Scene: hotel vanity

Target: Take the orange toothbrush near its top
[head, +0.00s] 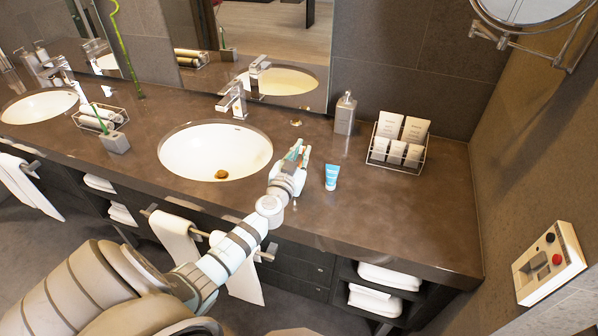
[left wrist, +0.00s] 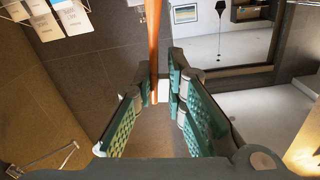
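The orange toothbrush (left wrist: 153,38) runs down from the top of the left wrist view, with its white bristles (left wrist: 164,91) between my left gripper's fingers. My left gripper (left wrist: 161,78) has teal padded fingers. They stand apart on either side of the toothbrush near its bristle end, with a gap visible on the right side. In the head view my left gripper (head: 299,152) is over the counter, right of the near sink. It mostly hides the toothbrush there. My right gripper is in neither view.
A blue-and-white tube (head: 331,177) stands on the counter just right of my gripper. Behind are a soap dispenser (head: 345,113) and a wire rack (head: 420,161) with white packets. The sink (head: 190,150) lies left. The counter's right front is clear.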

